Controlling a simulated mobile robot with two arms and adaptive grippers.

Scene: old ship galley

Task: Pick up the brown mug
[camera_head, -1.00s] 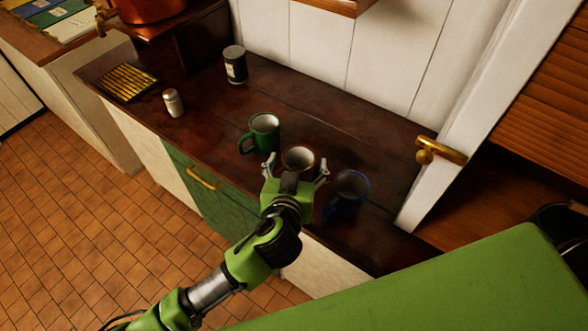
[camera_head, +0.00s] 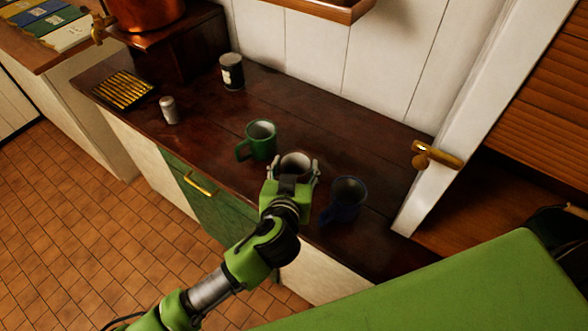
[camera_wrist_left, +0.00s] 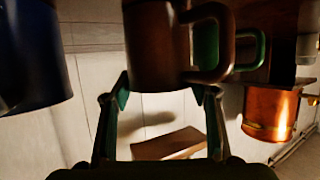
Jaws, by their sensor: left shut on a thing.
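The brown mug (camera_head: 296,161) sits between the green mug (camera_head: 262,139) and the blue mug (camera_head: 347,190) on the dark wooden counter. My left gripper (camera_head: 295,172) is shut on the brown mug, with one finger on each side of its body. My gripper hides the mug's lower front, and I cannot tell if it is clear of the counter. The left wrist view is upside down. There the brown mug (camera_wrist_left: 155,50) shows between the fingers, its handle on the right. My right gripper is not in view.
A dark can (camera_head: 231,72), a small shaker (camera_head: 169,110) and a yellow slatted rack (camera_head: 123,90) stand farther left on the counter (camera_head: 205,125). A copper pot (camera_head: 145,12) is at the back left. A brass door handle (camera_head: 436,156) is at right.

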